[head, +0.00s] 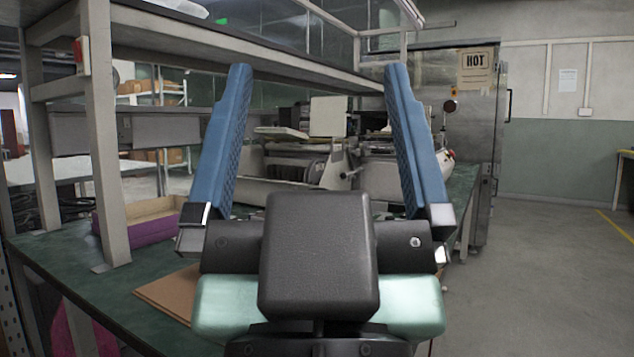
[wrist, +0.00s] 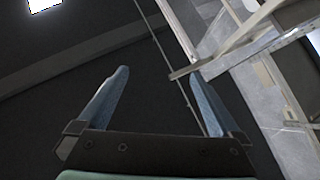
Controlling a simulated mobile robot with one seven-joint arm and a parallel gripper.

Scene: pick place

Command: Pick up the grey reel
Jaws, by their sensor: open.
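My gripper (head: 318,70) is open and empty in the head view, with its two blue fingers spread wide and pointing up. In the wrist view my gripper (wrist: 158,76) is also open, with nothing between the fingers, facing dark ceiling and pale beams. I cannot make out a grey reel for certain in either view. My gripper and wrist cover part of the green bench top (head: 70,250) in the head view.
A grey and white machine (head: 290,185) stands on the bench beyond my gripper. An open box with a purple side (head: 140,230) and a brown board (head: 165,290) lie on the left. Shelf posts (head: 105,150) rise there. The floor (head: 545,280) at right is clear.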

